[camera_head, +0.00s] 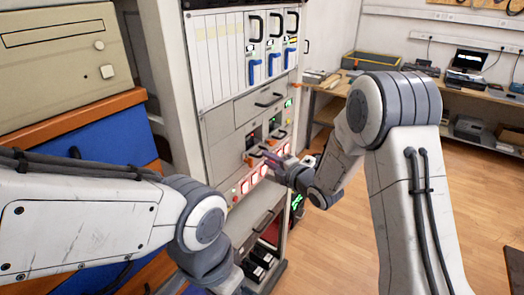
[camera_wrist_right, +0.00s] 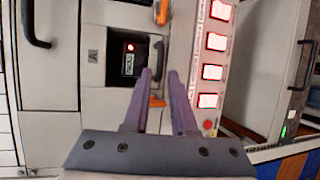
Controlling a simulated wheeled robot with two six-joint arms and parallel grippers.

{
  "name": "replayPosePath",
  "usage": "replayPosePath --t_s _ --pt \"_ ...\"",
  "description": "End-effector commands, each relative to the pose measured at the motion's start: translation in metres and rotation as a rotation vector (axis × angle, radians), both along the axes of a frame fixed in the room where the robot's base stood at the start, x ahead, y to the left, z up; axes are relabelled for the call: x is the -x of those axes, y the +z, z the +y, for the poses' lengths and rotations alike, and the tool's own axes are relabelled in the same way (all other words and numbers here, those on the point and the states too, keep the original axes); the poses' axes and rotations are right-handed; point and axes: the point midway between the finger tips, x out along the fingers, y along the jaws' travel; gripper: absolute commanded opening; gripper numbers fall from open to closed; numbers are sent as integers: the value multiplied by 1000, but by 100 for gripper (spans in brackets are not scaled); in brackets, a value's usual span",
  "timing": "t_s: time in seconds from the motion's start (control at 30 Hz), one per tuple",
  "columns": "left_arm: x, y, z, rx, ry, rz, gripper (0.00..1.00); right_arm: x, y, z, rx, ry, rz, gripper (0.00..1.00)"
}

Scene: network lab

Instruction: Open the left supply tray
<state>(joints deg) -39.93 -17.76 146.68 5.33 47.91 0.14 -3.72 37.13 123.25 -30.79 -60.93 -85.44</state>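The left supply tray (camera_wrist_right: 110,58) is a grey front with a small dark display, a red light and a black handle (camera_wrist_right: 156,48), with orange latches at both ends of the handle. In the head view it sits in the rack below a wide drawer, partly behind my right gripper (camera_head: 272,161). Its front looks flush. In the wrist view my right gripper (camera_wrist_right: 160,74) has its purple fingers apart by a narrow gap, the tips lined up with one end of the handle. I cannot tell whether they touch it. My left arm is at lower left; its gripper is out of view.
Red-lit square buttons (camera_wrist_right: 212,72) run just below the tray. A wide drawer (camera_head: 262,103) with a black handle is above. Blue-handled modules (camera_head: 254,70) are higher. An orange and blue cabinet (camera_head: 95,146) stands left. Open wooden floor lies to the right.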

Motion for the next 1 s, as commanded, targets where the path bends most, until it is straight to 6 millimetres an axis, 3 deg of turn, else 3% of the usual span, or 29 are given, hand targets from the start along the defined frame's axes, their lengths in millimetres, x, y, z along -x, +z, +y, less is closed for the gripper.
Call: replayPosePath --t_s 0.1,0.3,0.63,0.67,0.7,1.0 --pt "0 13 0 0 1 0 50 -17 -2 11 0 1 2 25" --pt "0 19 0 0 0 0 50 -34 -7 21 0 0 1 25" --pt "0 19 0 0 -1 0 50 -37 -9 22 -1 -1 2 25" --pt "0 19 0 0 -1 0 50 -37 -9 22 -1 -1 2 17" --pt "0 19 0 0 -1 0 50 -37 -9 22 -1 -1 2 2" --pt "0 19 0 0 -1 0 50 -36 -9 22 0 -2 3 0"
